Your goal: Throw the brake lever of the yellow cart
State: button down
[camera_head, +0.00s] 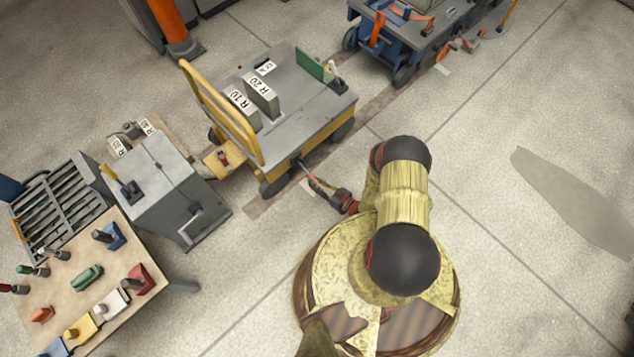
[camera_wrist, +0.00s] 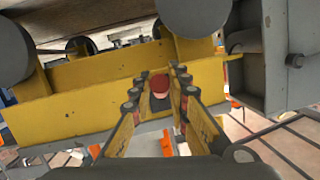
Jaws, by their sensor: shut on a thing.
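The yellow cart (camera_head: 312,112) stands at the upper middle of the head view, with a grey deck, yellow sides and a yellow push rail. Its yellow frame (camera_wrist: 85,92) fills much of the wrist view. A brake lever (camera_head: 307,171) sticks out from its near side towards my arm. Its red end (camera_wrist: 159,83) lies between the fingers of my gripper (camera_wrist: 157,90). My gripper (camera_head: 325,187) is shut on this lever in the head view. The fingers hide part of the lever.
Grey blocks marked R 10 (camera_head: 243,109) and R 20 (camera_head: 263,95) stand on the deck. A grey cabinet (camera_head: 165,195) and a table (camera_head: 60,295) with coloured pieces are at left. A blue cart (camera_head: 405,45) is behind. Floor at right is clear.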

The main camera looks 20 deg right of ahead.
jog(key=shift+w+a+f+t+y, duration=0.1)
jog(key=shift+w+f+t+y, duration=0.2)
jog(key=shift+f+t, duration=0.35)
jog(key=c, duration=1.7)
grip_release()
jog(key=shift+v, duration=3.7)
